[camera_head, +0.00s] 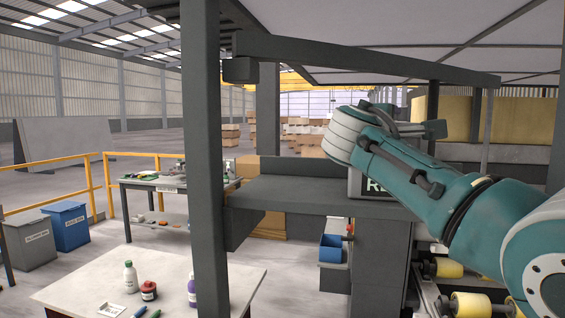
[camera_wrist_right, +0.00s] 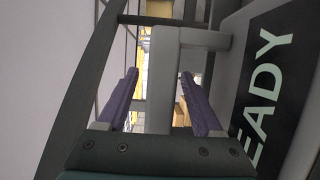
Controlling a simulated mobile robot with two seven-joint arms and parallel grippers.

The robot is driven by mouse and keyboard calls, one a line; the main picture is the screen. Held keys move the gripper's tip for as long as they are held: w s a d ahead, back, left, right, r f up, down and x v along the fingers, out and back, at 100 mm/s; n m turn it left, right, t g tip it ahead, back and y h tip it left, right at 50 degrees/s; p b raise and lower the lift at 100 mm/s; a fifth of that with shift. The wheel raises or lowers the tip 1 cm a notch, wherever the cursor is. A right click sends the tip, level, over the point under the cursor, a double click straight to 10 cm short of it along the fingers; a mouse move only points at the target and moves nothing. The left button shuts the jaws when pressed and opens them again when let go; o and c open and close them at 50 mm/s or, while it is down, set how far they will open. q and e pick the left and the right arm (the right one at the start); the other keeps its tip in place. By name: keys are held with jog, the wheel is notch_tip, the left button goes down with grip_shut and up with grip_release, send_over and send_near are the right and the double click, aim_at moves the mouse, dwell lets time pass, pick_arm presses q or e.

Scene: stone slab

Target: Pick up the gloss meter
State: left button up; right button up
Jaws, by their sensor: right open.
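I cannot clearly identify the gloss meter in either view. In the right wrist view my right gripper (camera_wrist_right: 159,75) is open, with its two purple fingers apart. A light grey upright bar (camera_wrist_right: 162,75) with a side arm shows between the fingers; I cannot tell whether it touches them. Beside it on the right is a grey box with a dark panel (camera_wrist_right: 268,85) lettered "EADY". In the head view part of this lettered box (camera_head: 372,187) shows behind my right arm, which hides the rest. My left gripper is not in view.
A grey bench (camera_head: 290,190) runs behind a dark upright post (camera_head: 205,150). The pale slab table (camera_head: 80,285) at the front left holds a white bottle (camera_head: 130,277), a dark red jar (camera_head: 149,291) and a purple bottle (camera_head: 192,290). A blue bin (camera_head: 332,248) hangs below the bench.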

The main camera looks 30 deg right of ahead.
jog(key=shift+c, duration=0.3)
grip_shut()
jog(key=shift+r, duration=0.1)
dwell(1.0)
